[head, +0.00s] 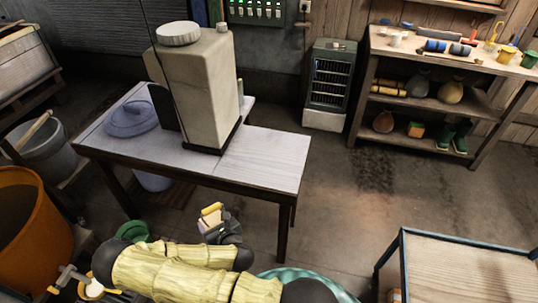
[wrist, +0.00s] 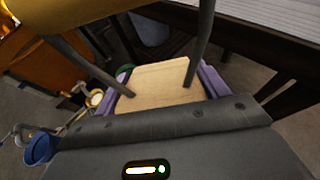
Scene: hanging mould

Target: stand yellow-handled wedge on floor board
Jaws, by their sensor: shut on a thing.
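The yellow-handled wedge (head: 212,217) is at my gripper (head: 222,228), below the front edge of the grey table in the head view. In the wrist view its pale wooden face (wrist: 160,82) lies between two purple pads, with dark posts rising from it to a yellow handle (wrist: 65,18). My gripper is shut on the wedge's body. The wedge's underside is hidden, and I cannot tell whether it touches anything below. I cannot make out the floor board in either view.
The grey table (head: 262,160) carries a beige machine (head: 208,95). An orange barrel (head: 30,225) and a green bucket (head: 132,231) stand left of my gripper. A blue-framed wooden surface (head: 465,270) is at lower right. Open concrete floor (head: 345,210) lies right of the table.

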